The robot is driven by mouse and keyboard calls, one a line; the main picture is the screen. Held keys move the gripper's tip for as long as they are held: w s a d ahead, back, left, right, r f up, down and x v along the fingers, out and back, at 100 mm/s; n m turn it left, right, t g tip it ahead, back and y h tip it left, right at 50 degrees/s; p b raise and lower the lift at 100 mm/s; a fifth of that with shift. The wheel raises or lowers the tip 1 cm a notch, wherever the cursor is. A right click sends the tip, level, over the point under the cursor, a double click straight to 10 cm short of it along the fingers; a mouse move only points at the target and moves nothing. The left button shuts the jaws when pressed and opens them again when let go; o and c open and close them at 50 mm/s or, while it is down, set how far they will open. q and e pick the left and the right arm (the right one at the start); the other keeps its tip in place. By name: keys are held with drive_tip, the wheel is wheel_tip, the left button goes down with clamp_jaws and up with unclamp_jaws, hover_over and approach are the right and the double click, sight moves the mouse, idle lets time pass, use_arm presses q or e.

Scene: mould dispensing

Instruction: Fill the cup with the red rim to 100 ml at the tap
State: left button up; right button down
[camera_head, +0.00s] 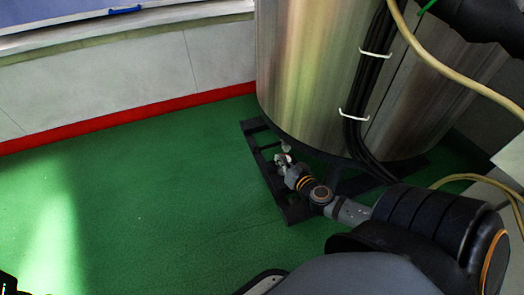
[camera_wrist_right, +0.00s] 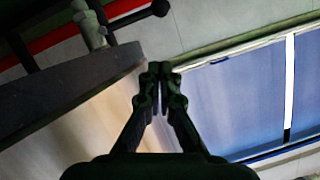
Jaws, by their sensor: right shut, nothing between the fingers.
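The cup with the red rim shows in neither view. A small grey metal fitting, which looks like the tap (camera_wrist_right: 91,22), shows at the upper left of the right wrist view, by the dark lower edge of a steel tank. My right gripper (camera_wrist_right: 160,70) is shut and empty in the right wrist view, with its fingertips together and apart from the fitting. In the head view my right arm reaches down to the foot of the tank, where the right gripper (camera_head: 283,160) is small and hard to separate from the fittings there. My left gripper cannot be made out.
The large steel tank (camera_head: 310,75) stands on a black floor frame (camera_head: 296,212). Green floor (camera_head: 130,210) is clear to the left, up to a pale wall with a red skirting and a window.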

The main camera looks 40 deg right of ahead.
drive_tip(key=b, duration=0.2)
approach(268, 146)
drive_tip(key=w+a+r, duration=0.2)
drive_tip(key=w+r, duration=0.1)
drive_tip(key=w, duration=0.1)
drive_tip(key=shift+w+a+f+b, duration=0.3)
drive_tip(key=shift+w+f+b, duration=0.05)
drive_tip(key=shift+w+f, duration=0.5)
drive_tip(key=shift+w+a+f+b, duration=0.35)
drive_tip(key=shift+w+f, duration=0.35)
drive_tip(key=shift+f, duration=0.15)
